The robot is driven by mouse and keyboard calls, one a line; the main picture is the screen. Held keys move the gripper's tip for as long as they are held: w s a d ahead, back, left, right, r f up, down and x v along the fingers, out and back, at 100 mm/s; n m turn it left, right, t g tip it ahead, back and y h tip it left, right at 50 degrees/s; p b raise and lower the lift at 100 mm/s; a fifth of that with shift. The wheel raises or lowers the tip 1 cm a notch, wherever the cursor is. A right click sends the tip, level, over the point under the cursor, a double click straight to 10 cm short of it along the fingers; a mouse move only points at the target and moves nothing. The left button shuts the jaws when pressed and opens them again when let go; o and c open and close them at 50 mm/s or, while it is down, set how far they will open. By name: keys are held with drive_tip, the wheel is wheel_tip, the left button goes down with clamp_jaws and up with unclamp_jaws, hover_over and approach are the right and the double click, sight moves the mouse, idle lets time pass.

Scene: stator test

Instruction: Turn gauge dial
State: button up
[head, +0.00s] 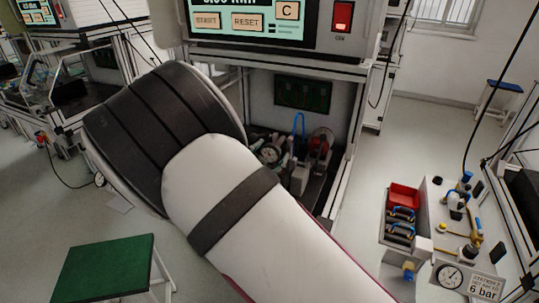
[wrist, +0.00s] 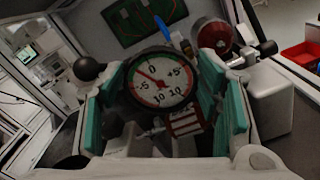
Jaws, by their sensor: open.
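The gauge dial (wrist: 160,84) has a round white face with red and green at its edge and a dark rim. It sits in the middle of the wrist view, and its needle points to the upper left. My gripper (wrist: 163,88) is open, with one teal-padded finger on each side of the dial. I cannot tell whether the pads touch the rim. In the head view the dial (head: 270,155) shows small, just past my arm, which hides most of the gripper and part of the fixture.
A red round part (wrist: 215,37) and a blue lever stand just behind the dial. A green board (wrist: 137,20) is on the back wall. Frame posts and a display box (head: 260,22) enclose the station. A side bench (head: 440,215) with a red bin (head: 404,195) stands at right.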

drive_tip(key=c, duration=0.9)
drive_tip(key=shift+n, duration=0.3)
drive_tip(key=shift+n+p, duration=0.95)
drive_tip(key=shift+n, duration=1.75)
drive_tip(key=o, duration=0.9)
